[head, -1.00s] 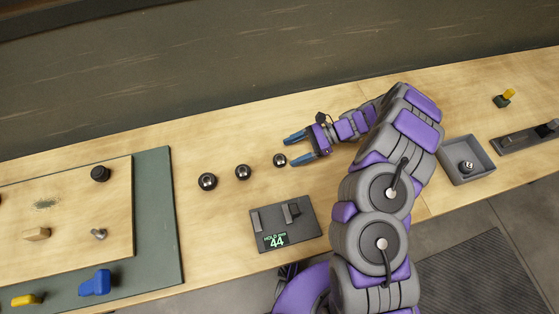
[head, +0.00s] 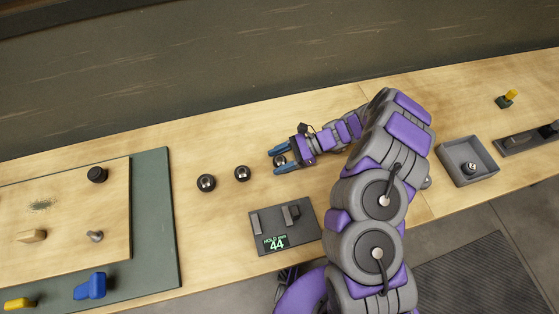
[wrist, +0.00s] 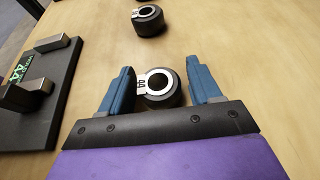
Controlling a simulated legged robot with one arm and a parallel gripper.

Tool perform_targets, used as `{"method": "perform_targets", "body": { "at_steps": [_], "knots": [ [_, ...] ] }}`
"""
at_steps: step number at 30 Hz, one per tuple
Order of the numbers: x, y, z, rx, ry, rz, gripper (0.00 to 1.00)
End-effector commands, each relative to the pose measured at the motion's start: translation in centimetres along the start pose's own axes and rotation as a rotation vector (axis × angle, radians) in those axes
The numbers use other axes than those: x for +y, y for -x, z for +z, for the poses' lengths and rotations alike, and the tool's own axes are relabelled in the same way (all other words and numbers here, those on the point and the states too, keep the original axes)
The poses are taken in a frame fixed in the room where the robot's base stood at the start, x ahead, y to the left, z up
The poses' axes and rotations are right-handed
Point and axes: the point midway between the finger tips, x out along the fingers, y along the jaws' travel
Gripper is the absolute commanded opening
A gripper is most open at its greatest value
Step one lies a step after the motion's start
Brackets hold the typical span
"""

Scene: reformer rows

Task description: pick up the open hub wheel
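A small black wheel (head: 280,161) with a pale hub ring and a dark open centre stands on the wooden bench; it also shows in the wrist view (wrist: 163,101) with a white tag at its left. My gripper (head: 275,162) is open around it, with one blue finger on each side. A similar wheel (head: 242,173) and a third one (head: 206,182) stand to the left.
A dark fixture (head: 284,226) with a green display reading 44 sits in front of the wheels. A green mat (head: 160,220) with a wooden board (head: 70,210) lies at left. A grey tray (head: 452,158) is at right. A dark wall rises behind the bench.

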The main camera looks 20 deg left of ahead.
Motion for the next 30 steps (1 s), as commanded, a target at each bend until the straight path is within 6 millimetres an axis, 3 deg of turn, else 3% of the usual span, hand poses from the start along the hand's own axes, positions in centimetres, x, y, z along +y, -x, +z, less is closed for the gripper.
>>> {"method": "perform_targets", "body": {
  "at_steps": [13, 23, 30],
  "knots": [
    [0.0, 0.0, 0.0, 0.000, 0.000, 0.000, 0.20],
    [0.0, 0.1, 0.2, 0.000, 0.001, 0.000, 0.18],
    [0.0, 1.1, 2.4, 0.000, 0.003, -0.001, 0.18]
  ]
}}
